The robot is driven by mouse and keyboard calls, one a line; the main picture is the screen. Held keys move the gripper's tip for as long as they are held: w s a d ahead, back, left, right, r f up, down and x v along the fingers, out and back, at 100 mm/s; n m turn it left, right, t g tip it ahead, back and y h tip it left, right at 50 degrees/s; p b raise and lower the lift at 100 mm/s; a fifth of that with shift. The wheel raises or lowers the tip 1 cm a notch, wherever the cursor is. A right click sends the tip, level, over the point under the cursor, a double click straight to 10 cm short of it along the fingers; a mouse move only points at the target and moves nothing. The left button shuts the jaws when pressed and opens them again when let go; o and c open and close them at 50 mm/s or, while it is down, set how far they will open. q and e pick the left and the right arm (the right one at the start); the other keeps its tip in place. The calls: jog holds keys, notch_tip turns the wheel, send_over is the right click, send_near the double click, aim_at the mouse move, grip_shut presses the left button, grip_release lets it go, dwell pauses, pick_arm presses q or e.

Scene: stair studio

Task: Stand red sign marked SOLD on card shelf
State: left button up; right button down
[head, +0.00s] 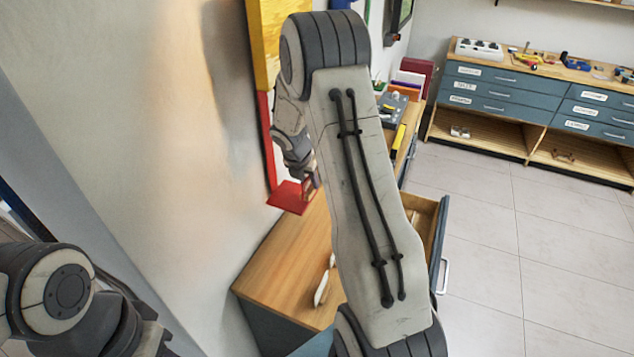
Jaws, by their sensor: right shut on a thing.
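A red sign (289,197) is held by my right gripper (309,187), above the wooden cabinet top and close to the wall. The gripper is shut on the sign's right side. The sign is seen as a tilted red plate, and no lettering can be read on it. My right arm crosses the middle of the view and hides part of the cabinet. I cannot make out a card shelf for certain. My left arm is at the lower left, and its gripper does not show.
The wooden cabinet top (284,262) holds a small white object (322,288). An open drawer (428,222) juts out at its right. A yellow and red panel (265,50) hangs on the wall. Blue drawers (500,88) stand at the back right. The tiled floor (535,250) is clear.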

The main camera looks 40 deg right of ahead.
jog(key=shift+w+a+f, duration=0.15)
jog(key=shift+w+a, duration=0.3)
jog(key=shift+w, duration=0.3)
jog(key=shift+w+a+f, duration=0.1)
jog(key=shift+w+a, duration=0.35)
jog(key=shift+w, duration=0.3)
jog(key=shift+f+b, duration=0.8)
jog(key=shift+f, duration=0.3)
jog(key=shift+w, duration=0.1)
jog(key=shift+c, duration=2.3)
grip_release()
jog(key=shift+f, duration=0.1)
jog(key=v, duration=0.7)
jog(key=shift+a+r+b, duration=0.2)
jog(key=shift+r+b, duration=0.05)
jog(key=shift+b, duration=0.1)
